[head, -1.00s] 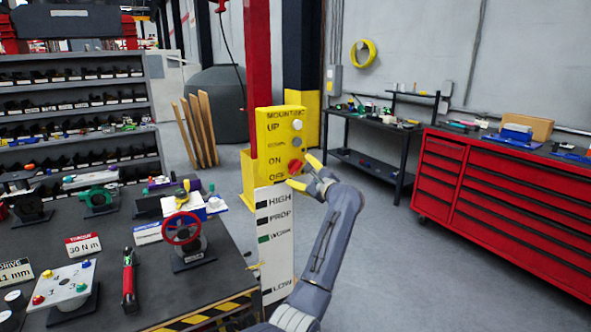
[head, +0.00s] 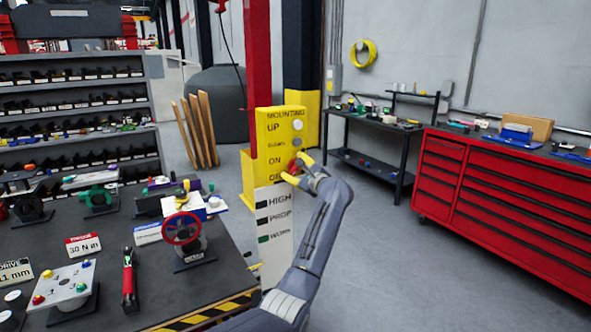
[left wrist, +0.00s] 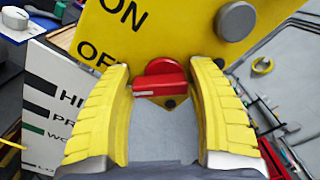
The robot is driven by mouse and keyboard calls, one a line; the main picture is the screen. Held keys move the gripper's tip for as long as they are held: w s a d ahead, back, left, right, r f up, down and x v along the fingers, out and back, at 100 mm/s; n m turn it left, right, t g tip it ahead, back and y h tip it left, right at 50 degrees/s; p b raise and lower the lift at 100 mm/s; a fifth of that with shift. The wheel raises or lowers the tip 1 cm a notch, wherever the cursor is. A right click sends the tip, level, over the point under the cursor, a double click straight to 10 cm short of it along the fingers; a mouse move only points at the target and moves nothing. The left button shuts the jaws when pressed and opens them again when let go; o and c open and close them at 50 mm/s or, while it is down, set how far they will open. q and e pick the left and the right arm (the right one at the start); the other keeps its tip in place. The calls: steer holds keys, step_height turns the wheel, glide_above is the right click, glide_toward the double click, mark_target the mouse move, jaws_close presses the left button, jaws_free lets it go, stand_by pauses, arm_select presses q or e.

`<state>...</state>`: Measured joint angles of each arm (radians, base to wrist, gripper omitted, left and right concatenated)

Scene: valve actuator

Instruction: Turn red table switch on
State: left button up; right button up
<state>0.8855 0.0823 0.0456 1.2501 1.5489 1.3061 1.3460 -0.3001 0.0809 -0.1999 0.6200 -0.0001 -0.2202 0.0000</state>
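The red switch (head: 292,167) sits on the front of a yellow control box (head: 266,122), beside the ON and OFF labels. In the left wrist view the red switch (left wrist: 160,88) has a round base and a bar handle lying roughly crosswise between the fingers. My left gripper (head: 298,168) has yellow fingers and is right at the switch, partly covering it in the head view. In the left wrist view my left gripper (left wrist: 160,72) is open, with one finger on each side of the switch. A gap shows at the right finger; contact at the left finger is unclear. My right gripper is not in view.
A grey round button (left wrist: 236,20) is above the switch on the box. A white labelled panel (head: 274,235) stands below. A dark workbench (head: 110,240) with valves and tools is at left; a red drawer cabinet (head: 500,195) is at right. The floor between is free.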

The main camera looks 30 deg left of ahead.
arm_select(q)
steer(key=c, duration=0.9)
steer(key=shift+m, duration=0.3)
steer(key=m, duration=0.3)
steer(key=shift+m, duration=0.4)
steer(key=shift+c, duration=0.2)
steer(key=m, duration=0.4)
steer(key=shift+m, duration=0.3)
steer(key=m, duration=0.4)
steer(key=shift+r, duration=0.15)
steer(key=shift+r+m, duration=0.15)
steer(key=shift+m, duration=1.85)
